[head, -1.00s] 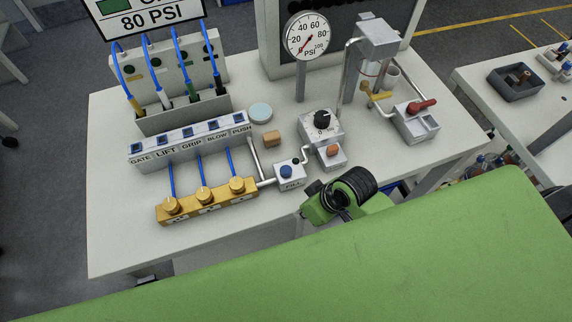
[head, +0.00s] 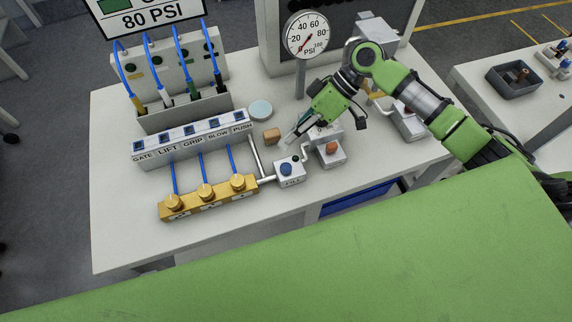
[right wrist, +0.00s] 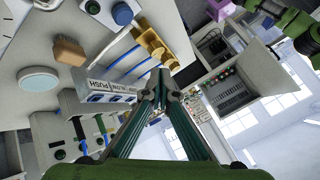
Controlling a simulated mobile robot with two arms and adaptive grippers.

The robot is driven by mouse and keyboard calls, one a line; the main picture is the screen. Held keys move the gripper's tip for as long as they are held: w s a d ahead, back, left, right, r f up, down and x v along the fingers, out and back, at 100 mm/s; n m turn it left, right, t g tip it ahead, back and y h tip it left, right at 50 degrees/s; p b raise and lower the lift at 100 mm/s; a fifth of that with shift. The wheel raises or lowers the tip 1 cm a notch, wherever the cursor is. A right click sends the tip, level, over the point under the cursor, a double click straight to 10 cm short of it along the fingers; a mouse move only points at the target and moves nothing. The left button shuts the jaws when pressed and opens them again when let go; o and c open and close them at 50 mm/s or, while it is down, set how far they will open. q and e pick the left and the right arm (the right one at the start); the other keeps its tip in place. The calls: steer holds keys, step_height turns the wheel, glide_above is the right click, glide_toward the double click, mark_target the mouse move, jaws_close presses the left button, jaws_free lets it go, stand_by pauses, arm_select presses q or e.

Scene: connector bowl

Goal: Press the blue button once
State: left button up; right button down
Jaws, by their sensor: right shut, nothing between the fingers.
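The blue button (head: 286,169) is a round cap on top of a small white box (head: 291,181) marked FILL, near the front of the table. It also shows at the top of the right wrist view (right wrist: 122,13). My right gripper (head: 287,141) reaches in from the right with its fingers shut and empty. In the head view its tips are just behind the button, apart from it. In the right wrist view the shut fingertips (right wrist: 160,78) meet near the middle, and the button is beyond them toward the top. My left gripper is not in view.
A gold block with several knobs (head: 206,196) stands left of the box. The table front (head: 130,245) is bare.

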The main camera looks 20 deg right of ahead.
steer(key=shift+f, duration=0.2)
steer(key=b, duration=0.7)
glide_above(288, 165)
step_height(288, 165, down, 8)
steer(key=shift+r, duration=0.2)
steer(key=shift+f, duration=0.45)
stand_by(0.6)
steer(key=shift+f+b, duration=0.3)
steer(key=shift+f, duration=0.15)
steer(key=shift+s+f+b, duration=0.1)
steer(key=shift+f+b, duration=0.2)
steer(key=shift+f, duration=0.25)
stand_by(0.5)
steer(key=shift+r, duration=0.1)
steer(key=shift+r+p, duration=0.85)
steer(key=shift+r, duration=0.05)
